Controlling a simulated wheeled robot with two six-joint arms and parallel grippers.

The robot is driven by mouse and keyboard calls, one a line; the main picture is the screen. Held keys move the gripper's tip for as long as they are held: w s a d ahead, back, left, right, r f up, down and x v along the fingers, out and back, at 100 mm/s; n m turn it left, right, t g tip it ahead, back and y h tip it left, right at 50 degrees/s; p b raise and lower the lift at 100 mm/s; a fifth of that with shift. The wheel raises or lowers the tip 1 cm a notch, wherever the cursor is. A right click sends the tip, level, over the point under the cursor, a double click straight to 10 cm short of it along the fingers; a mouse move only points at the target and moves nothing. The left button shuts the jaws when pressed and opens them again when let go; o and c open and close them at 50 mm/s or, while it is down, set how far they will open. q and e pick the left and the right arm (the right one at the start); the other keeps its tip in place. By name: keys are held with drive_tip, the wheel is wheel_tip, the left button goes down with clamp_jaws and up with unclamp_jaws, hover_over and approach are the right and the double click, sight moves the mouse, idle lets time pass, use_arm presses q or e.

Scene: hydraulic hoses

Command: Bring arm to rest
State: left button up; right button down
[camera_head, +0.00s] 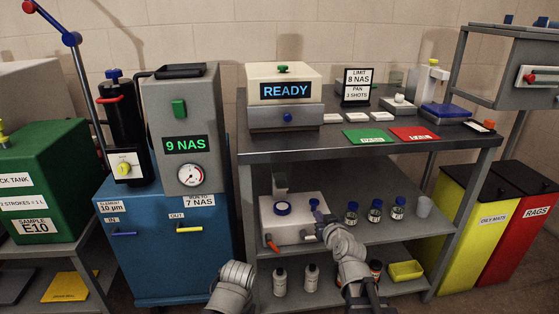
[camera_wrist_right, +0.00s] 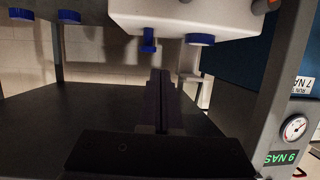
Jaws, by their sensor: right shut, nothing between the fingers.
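My right arm (camera_head: 352,262) rises from the bottom of the head view towards the middle shelf. That view looks upside down. My left arm (camera_head: 233,286) shows as a grey link at the bottom edge, left of the shelf; its gripper is not seen.
The white device (camera_head: 278,222) and several blue-capped bottles (camera_head: 375,211) stand on the middle shelf. The dark tabletop (camera_head: 300,143) is above them. A blue cabinet (camera_head: 155,270) is left; a yellow bin (camera_head: 465,230) is right. Bottles (camera_head: 311,278) stand on the lower shelf.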

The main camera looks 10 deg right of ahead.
drive_tip(key=s+a+f+n+g+y, duration=0.2)
drive_tip(key=s+a+f+n+g, duration=0.1)
drive_tip(key=s+a+f+g, duration=0.8)
drive_tip(key=s+a+f+g+h, duration=0.1)
drive_tip(key=s+f+g+h, duration=0.1)
drive_tip(key=s, duration=0.5)
drive_tip(key=s+a+f+g+h, duration=0.2)
drive_tip(key=s+h, duration=0.1)
drive_tip(key=s, duration=0.5)
wheel_tip(320, 180, up, 35)
drive_tip(key=p, duration=3.5)
drive_tip(key=shift+w+y, duration=0.3)
drive_tip(key=shift+d, duration=0.15)
